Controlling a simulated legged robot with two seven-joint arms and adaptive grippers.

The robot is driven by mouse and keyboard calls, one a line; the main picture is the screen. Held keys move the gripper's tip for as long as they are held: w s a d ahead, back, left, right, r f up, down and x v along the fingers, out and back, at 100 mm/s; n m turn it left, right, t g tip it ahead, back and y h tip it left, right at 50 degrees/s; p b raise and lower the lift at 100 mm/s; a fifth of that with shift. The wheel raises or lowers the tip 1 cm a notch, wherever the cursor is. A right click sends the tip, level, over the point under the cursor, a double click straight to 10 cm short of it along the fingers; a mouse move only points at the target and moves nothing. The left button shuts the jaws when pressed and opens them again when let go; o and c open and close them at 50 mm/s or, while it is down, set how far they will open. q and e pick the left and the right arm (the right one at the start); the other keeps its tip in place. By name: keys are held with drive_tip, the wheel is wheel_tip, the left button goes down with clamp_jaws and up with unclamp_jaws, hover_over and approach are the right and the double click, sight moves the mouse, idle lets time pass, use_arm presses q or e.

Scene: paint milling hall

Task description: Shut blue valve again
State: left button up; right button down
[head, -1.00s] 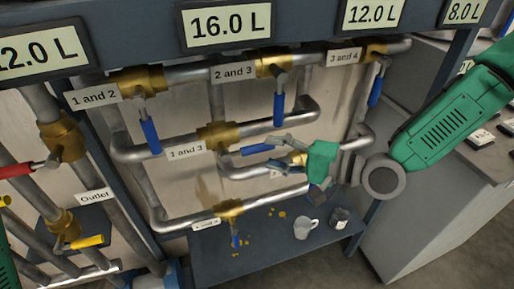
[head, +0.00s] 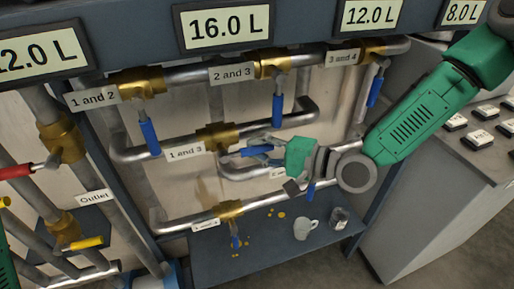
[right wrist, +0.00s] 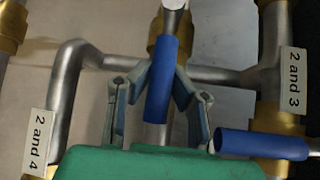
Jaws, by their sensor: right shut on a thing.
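The blue valve handle marked 1 and 3 (head: 252,152) points right from its brass body (head: 217,136), roughly in line with its pipe. In the right wrist view the same blue handle (right wrist: 160,85) comes down from the top between the two grey-blue fingers (right wrist: 160,72). The other blue handles, 1 and 2 (head: 150,138), 2 and 3 (head: 277,109) and 3 and 4 (head: 375,90), hang down across their pipes. My left gripper is out of view.
The 2 and 3 handle, also in the right wrist view (right wrist: 262,145), is close to my gripper. A low shelf (head: 215,272) carries a white mug (head: 306,229), a dark cup (head: 338,218) and yellow spots. Red (head: 16,171) and yellow (head: 87,243) handles are at left.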

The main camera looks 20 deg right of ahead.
drive_tip(key=shift+s+a+f, duration=0.15)
drive_tip(key=shift+s, duration=0.05)
drive_tip(key=shift+f+b, duration=0.15)
drive_tip(key=shift+b, duration=0.25)
drive_tip(key=a+f+m+t+h+b, duration=0.2)
drive_tip(key=m+t+b, duration=0.5)
drive_tip(key=m+b, duration=0.4)
drive_tip(key=a+f+m+t+h+b, duration=0.3)
drive_tip(key=m+t+b, duration=0.4)
drive_tip(key=m+b, duration=0.5)
drive_tip(key=shift+s+a+f+t+h+b, duration=0.25)
drive_tip(key=shift+a+f+b, duration=0.75)
drive_tip(key=shift+b, duration=3.15)
drive_tip(key=shift+w+a+r+m+t+h, duration=0.1)
drive_tip(key=shift+a+r+m+t+h, duration=0.15)
drive_tip(key=shift+r+m+h, duration=0.1)
